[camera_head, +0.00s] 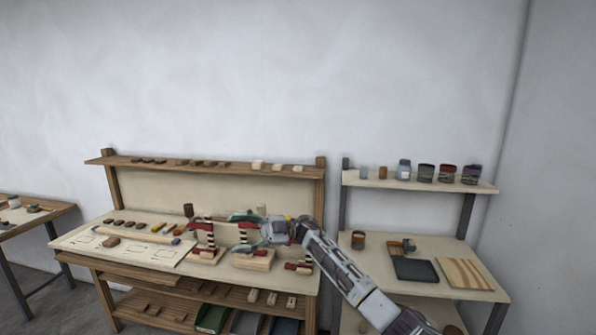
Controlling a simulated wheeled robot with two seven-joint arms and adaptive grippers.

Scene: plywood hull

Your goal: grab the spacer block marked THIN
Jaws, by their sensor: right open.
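My right gripper (238,232) reaches in from the lower right over the workbench (150,252). Its teal fingers point left and are apart, near the clamps and pale blocks at the bench's right half. I see nothing held between them. Small pale blocks (258,165) sit on the bench's upper shelf, and more pale blocks (272,298) lie on the lower shelf. No marking is readable at this size, so I cannot tell which block is marked THIN. My left gripper is out of view.
Two red-and-dark clamps (208,236) stand on pale bases close to my gripper. Dark small blocks (205,163) line the upper shelf. A side table (440,290) at right holds a dark pad (415,270) and a striped board (464,273), with jars (426,173) above.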

